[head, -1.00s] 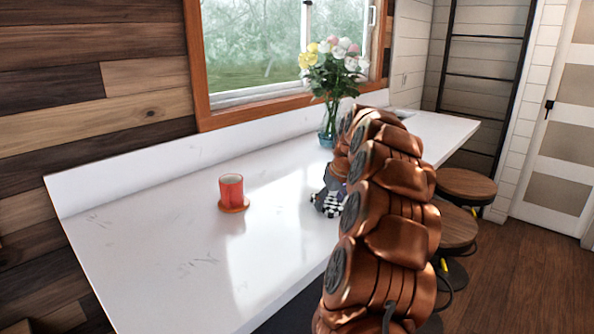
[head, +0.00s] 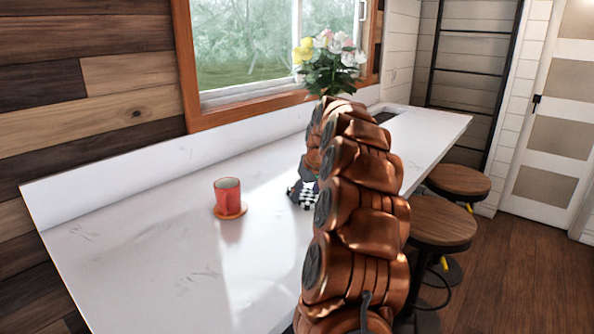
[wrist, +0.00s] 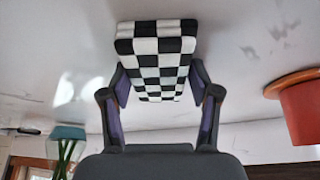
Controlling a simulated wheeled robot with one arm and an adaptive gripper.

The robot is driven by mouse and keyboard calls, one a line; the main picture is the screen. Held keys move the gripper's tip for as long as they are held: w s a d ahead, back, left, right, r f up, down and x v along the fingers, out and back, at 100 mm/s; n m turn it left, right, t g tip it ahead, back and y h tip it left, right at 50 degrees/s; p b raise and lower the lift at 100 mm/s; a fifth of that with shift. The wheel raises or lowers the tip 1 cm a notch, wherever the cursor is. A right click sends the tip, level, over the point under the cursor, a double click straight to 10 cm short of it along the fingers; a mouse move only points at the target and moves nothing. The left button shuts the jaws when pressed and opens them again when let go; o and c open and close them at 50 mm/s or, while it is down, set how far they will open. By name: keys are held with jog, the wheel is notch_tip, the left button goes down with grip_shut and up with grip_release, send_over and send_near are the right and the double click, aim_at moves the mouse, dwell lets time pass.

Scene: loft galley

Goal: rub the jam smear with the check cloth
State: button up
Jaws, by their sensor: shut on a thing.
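My gripper (wrist: 157,82) is shut on the black-and-white check cloth (wrist: 155,48), a thick folded pad between its two fingers. In the head view the cloth (head: 303,198) shows at the left of my copper arm, low at the white counter (head: 150,235), to the right of the red cup. I cannot tell whether the cloth touches the counter. I can make out no jam smear in either view; my arm hides part of the counter. Faint grey marks on the counter look like veining.
The red cup (head: 227,188) stands on an orange coaster (head: 231,214); it also shows at the wrist view's right edge (wrist: 303,110). Flowers (head: 330,62) stand behind my arm, their vase mostly hidden. Round stools (head: 440,222) line the counter's right side. The counter's left front is clear.

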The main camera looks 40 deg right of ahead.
notch_tip(320, 180, up, 3)
jog(key=shift+s+f, duration=0.1)
jog(key=shift+s, duration=0.05)
jog(key=shift+r+p, duration=1.2)
jog(key=shift+r, duration=1.4)
